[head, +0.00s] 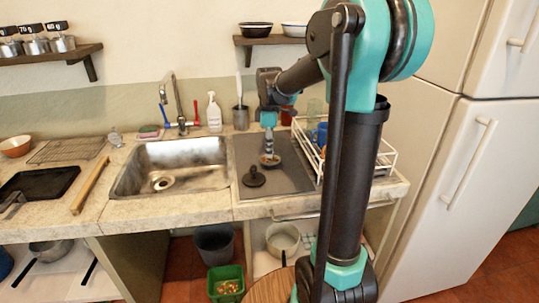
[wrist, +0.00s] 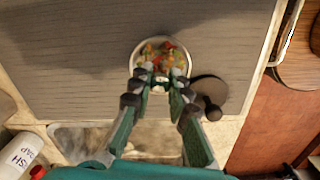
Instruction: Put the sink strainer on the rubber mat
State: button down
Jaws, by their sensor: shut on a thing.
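The sink strainer (wrist: 148,48), a small round metal basket full of colourful food scraps, is in my gripper (wrist: 160,80). The fingertips are shut on its near rim in the wrist view. In the head view the strainer (head: 270,161) is under my gripper (head: 268,150), over the dark grey rubber mat (head: 292,182). The mat also fills much of the wrist view (wrist: 65,55). The strainer is at or very near the mat surface; I cannot tell whether it touches. A black sink plug (head: 254,178) lies on the mat, close beside the strainer.
The metal sink (head: 190,155) with its tap (head: 178,100) is left of the mat. A white dish rack (head: 350,165) with cups stands at the right. A soap bottle (head: 214,113) and a utensil holder (head: 240,118) stand behind. The mat's front part is mostly clear.

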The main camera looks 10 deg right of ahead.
jog(key=shift+f, duration=1.15)
jog(key=c, duration=1.5)
grip_release()
jog(key=shift+f, duration=0.15)
jog(key=shift+o, duration=0.2)
notch_tip(320, 180, up, 12)
jog(key=shift+r, duration=0.15)
